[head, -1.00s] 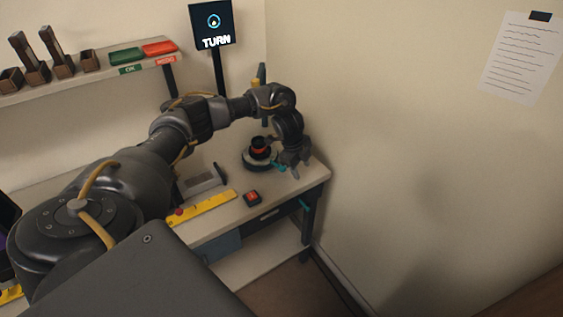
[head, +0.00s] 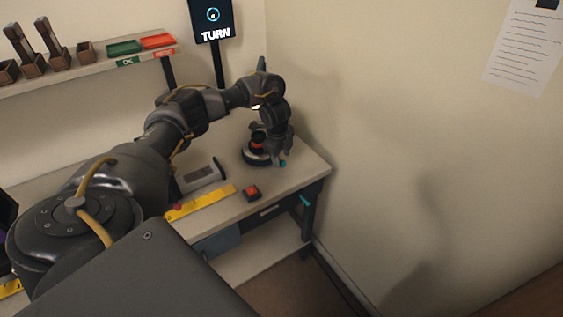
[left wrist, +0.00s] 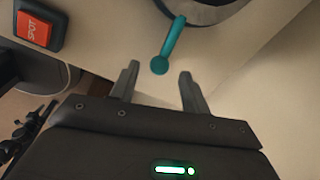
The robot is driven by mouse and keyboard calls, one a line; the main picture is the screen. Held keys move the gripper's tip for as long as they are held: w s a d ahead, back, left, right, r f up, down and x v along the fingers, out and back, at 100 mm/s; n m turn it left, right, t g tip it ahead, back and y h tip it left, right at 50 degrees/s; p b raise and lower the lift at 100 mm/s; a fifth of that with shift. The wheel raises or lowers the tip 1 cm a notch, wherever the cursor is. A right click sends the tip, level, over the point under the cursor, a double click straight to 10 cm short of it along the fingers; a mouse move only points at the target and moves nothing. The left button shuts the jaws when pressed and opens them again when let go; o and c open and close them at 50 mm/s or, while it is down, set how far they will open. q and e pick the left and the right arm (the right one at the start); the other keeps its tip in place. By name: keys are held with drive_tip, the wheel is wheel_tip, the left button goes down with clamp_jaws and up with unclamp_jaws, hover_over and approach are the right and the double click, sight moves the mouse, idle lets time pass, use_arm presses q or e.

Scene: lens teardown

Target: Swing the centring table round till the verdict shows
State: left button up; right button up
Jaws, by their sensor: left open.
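The centring table (head: 256,160) is a round, dark-based turntable near the bench's right end, with a black and orange lens part (head: 257,143) on it. Its teal lever (head: 283,163) sticks out toward the front right. In the left wrist view the lever (left wrist: 172,40) ends in a round knob at the mouth of my left gripper (left wrist: 160,68). The fingers are open, one on each side of the knob, with gaps showing. In the head view my left gripper (head: 281,156) partly hides the table. The screen (head: 213,20) reads TURN under a ring symbol. My right gripper is out of view.
A red SPOT button (left wrist: 34,28) sits near the bench's front edge; it also shows in the head view (head: 252,193). A yellow ruler strip (head: 200,204) and a grey box (head: 202,175) lie further left. A wall stands close on the right.

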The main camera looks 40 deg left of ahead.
use_arm(q)
drive_tip(key=shift+w+f, duration=0.2)
drive_tip(key=shift+f, duration=1.1)
drive_tip(key=shift+c, duration=0.5)
clamp_jaws()
